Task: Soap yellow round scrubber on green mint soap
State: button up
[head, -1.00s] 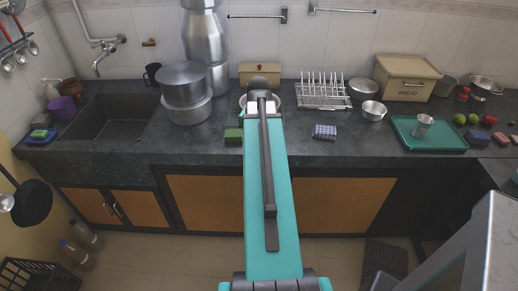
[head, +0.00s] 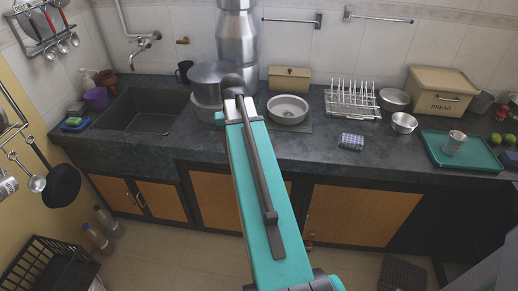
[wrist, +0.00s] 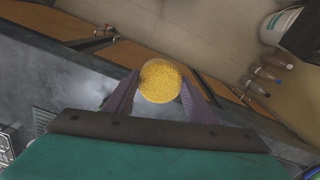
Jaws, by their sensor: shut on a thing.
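The yellow round scrubber (wrist: 160,81) is between the two fingers of my gripper (wrist: 160,92) in the wrist view, and the gripper is shut on it. In the head view my turquoise arm hides the gripper and the scrubber. A small green block (head: 73,121) lies on a blue holder at the far left of the counter, left of the sink. It may be the green mint soap, but it is too small to tell from a sponge.
The sink (head: 143,111) is left of my arm. Steel pots (head: 208,82) stand close behind the arm's end. A bowl (head: 288,110), plate rack (head: 352,100), checked cloth (head: 351,141) and teal tray (head: 437,146) lie to the right. A black pan (head: 60,184) hangs on the left wall.

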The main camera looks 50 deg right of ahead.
jog(key=w+a+r+n, duration=0.1)
jog(key=w+a+n, duration=0.3)
jog(key=a, duration=0.6)
jog(key=w+a+r+n, duration=0.1)
jog(key=w+a+n, duration=0.4)
jog(key=a, duration=0.6)
jog(key=w+a+r+n, duration=0.1)
jog(key=w+a+n, duration=0.3)
jog(key=a, duration=0.7)
jog(key=shift+w+r+n, duration=0.2)
jog(key=shift+w+n, duration=0.1)
jog(key=shift+w, duration=0.45)
jog(key=shift+w, duration=0.1)
